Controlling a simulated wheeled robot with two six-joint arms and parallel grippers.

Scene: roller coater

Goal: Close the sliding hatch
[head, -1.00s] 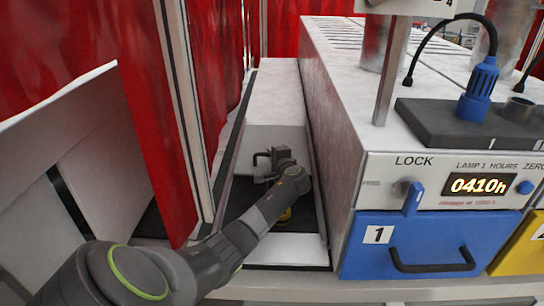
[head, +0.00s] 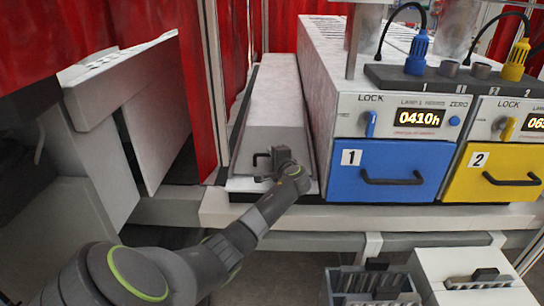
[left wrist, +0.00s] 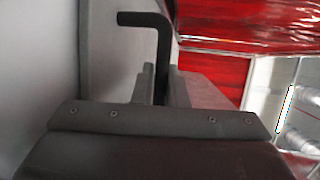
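The sliding hatch (head: 272,100) is a long pale grey cover left of the lamp cabinet. Its front end is at the front edge of its frame, and no dark opening shows in front of it. A black handle (head: 256,160) sticks out of its front face; in the left wrist view the bent black handle (left wrist: 163,50) runs down between my fingers. My left gripper (head: 272,163) is at this handle, its fingers (left wrist: 160,88) close on both sides of the bar and seemingly shut on it. The fingertips' contact is partly hidden. My right gripper is in neither view.
The cabinet with blue drawer 1 (head: 388,170) and yellow drawer 2 (head: 500,172) stands close on the right. Red curtains (head: 200,85) and a post are on the left. Below right are a grey slotted crate (head: 372,285) and a white box (head: 440,262).

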